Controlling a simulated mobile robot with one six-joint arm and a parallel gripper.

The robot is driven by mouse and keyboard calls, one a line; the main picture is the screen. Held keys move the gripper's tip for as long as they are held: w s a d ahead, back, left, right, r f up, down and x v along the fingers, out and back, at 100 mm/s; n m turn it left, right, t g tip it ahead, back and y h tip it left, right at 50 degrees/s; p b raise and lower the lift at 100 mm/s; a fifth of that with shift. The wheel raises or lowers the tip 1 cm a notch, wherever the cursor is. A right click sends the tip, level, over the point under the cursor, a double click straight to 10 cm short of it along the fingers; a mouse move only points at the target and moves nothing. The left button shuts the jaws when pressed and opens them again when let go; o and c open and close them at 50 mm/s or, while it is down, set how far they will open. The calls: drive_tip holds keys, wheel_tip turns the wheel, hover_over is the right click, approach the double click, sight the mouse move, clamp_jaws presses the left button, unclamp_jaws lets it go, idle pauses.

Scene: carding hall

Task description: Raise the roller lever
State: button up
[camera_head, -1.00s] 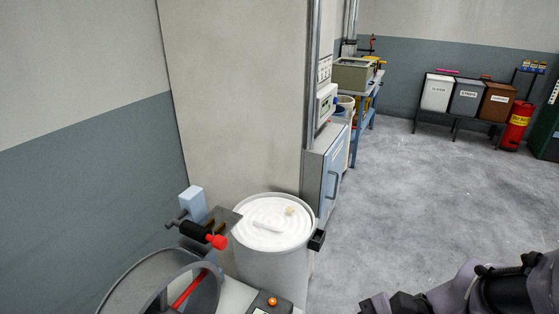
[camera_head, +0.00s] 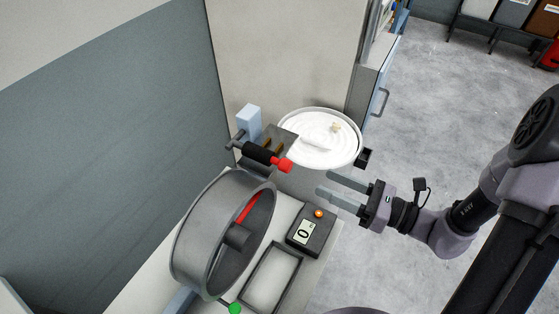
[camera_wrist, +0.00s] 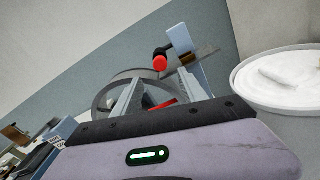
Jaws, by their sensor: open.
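The roller lever appears to be the red knob (camera_head: 285,165) at the end of a black roller (camera_head: 257,153), on a bracket with a pale blue block (camera_head: 249,120). The red knob also shows in the wrist view (camera_wrist: 160,62), above and beyond my fingers. My gripper (camera_head: 325,184) is open and empty, to the right of and below the knob, apart from it. In the wrist view my fingers (camera_wrist: 160,88) point towards the grey drum (camera_wrist: 105,90).
The grey drum (camera_head: 185,247) with a red bar inside stands on the bench, left of a counter box (camera_head: 318,242) reading 0. A shallow tray (camera_head: 254,281) and a green knob (camera_head: 235,309) are in front. A can (camera_head: 357,153) of white sliver stands behind.

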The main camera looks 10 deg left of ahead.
sight(291, 167)
drive_tip(key=b+x, duration=0.1)
drive_tip(key=x, duration=1.1)
clamp_jaws()
idle(0.9)
